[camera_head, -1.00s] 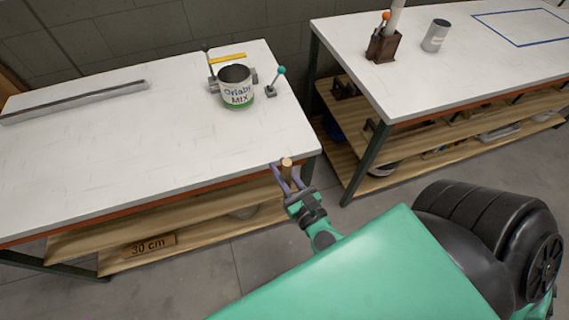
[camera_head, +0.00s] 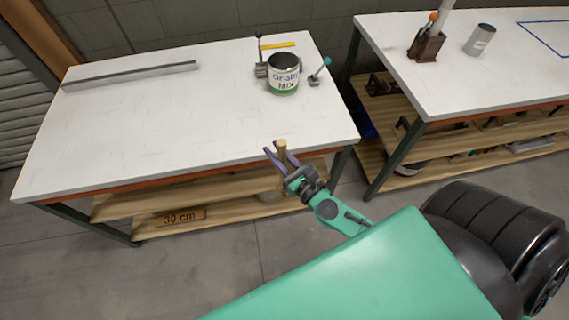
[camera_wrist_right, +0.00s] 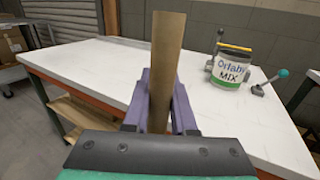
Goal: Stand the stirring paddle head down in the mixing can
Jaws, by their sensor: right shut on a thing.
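The mixing can (camera_head: 284,80), white with a green band and "Orlaby MIX" lettering, stands at the back right of the left table. It also shows in the right wrist view (camera_wrist_right: 231,68), right of the gripper. My right gripper (camera_head: 279,156) is shut on a brown round wooden shaft (camera_head: 282,150), seemingly the stirring paddle's handle, at the table's front edge. In the right wrist view the shaft (camera_wrist_right: 165,60) stands upright between the purple fingers (camera_wrist_right: 160,105). The paddle's head is hidden. My left gripper is out of view.
Beside the can are a clamp with a yellow bar (camera_head: 277,45) and a teal-knobbed lever (camera_head: 320,72). A long grey rail (camera_head: 132,74) lies on the left table (camera_head: 180,125), whose middle is clear. The right table (camera_head: 480,80) holds a brown holder (camera_head: 427,46) and a grey cup (camera_head: 480,39).

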